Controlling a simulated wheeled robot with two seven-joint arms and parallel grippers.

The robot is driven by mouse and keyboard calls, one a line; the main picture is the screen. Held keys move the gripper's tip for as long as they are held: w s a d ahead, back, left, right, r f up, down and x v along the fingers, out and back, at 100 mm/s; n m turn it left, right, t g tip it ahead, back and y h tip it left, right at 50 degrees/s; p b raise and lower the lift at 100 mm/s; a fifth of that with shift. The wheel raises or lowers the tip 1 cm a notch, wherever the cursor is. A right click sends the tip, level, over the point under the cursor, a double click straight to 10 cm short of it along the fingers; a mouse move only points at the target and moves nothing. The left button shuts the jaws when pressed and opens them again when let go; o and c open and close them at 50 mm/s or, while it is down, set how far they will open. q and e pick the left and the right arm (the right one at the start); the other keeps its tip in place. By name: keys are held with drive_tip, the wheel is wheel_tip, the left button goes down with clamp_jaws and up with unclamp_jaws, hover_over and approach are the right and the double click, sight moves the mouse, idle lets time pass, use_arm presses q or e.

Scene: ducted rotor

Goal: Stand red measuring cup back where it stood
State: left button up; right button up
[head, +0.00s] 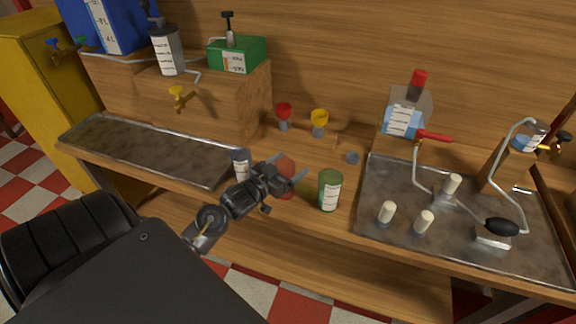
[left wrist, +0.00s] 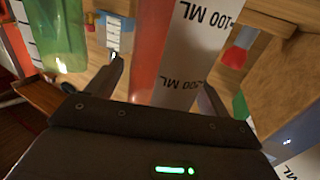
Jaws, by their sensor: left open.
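The red measuring cup (head: 288,192) stands on the wooden bench, partly hidden behind my left gripper (head: 290,172). In the left wrist view the red cup (left wrist: 150,45) with its white 100 ML scale fills the space between the two fingers of my left gripper (left wrist: 164,88). The fingers are open, one on each side of the cup; I cannot tell whether either touches it. A green measuring cup (head: 329,190) stands just right of it, and it also shows in the left wrist view (left wrist: 62,30). A blue measuring cup (head: 240,164) stands to the left. My right gripper is out of view.
A metal tray (head: 375,225) with white pegs and bent tubing lies at right; another metal tray (head: 130,140) lies at left. A red funnel (head: 284,111) and a yellow funnel (head: 319,118) stand behind. A red-capped bottle (head: 404,115) stands at back right. The bench's front edge is close.

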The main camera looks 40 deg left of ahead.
use_arm(q)
drive_tip(key=s+b, duration=0.1)
drive_tip(key=s, duration=0.9)
drive_tip(key=shift+s+a+r+b, duration=0.2)
drive_tip(key=shift+s+a+b, duration=0.15)
drive_tip(key=shift+a, duration=0.05)
